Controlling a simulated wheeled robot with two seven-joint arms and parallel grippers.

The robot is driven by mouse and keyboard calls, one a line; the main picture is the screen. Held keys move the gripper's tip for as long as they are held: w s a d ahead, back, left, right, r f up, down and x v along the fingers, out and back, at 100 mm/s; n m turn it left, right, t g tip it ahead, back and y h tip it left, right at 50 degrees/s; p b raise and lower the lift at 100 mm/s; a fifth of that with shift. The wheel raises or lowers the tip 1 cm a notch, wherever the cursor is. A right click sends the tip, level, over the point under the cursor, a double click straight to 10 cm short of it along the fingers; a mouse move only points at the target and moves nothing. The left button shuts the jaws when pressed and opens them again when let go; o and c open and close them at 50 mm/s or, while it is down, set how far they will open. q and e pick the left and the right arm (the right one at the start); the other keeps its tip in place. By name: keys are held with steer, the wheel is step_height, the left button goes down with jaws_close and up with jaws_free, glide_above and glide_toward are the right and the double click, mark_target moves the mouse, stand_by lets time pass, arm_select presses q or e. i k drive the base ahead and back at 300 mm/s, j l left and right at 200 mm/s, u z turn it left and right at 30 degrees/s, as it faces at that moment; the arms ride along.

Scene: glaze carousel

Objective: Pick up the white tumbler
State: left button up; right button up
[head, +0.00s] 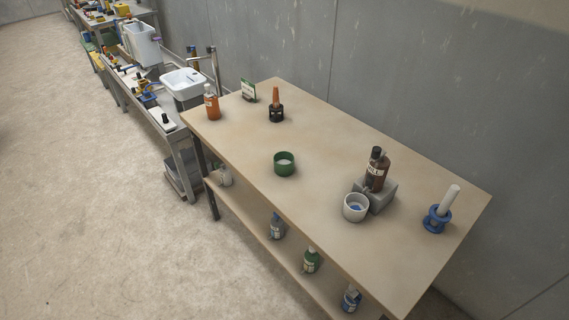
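A white, round, open-topped cup (355,208), the thing here that best fits the white tumbler, stands upright on the wooden table (325,130). Something blue shows inside it. It stands right in front of a grey block (383,197) that bears a brown bottle (378,170) with a dark cap; I cannot tell if cup and block touch. Neither of my grippers shows in the head view.
A green cup (285,165) stands mid-table. A blue holder with a white rod (449,198) is at the right. A black holder with an orange cone (276,100), an orange bottle (211,102) and a small sign (248,91) are at the far end. Bottles stand on the lower shelf.

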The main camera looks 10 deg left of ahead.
mark_target(357, 205)
steer(key=j+z, duration=0.15)
steer(key=j, duration=1.6)
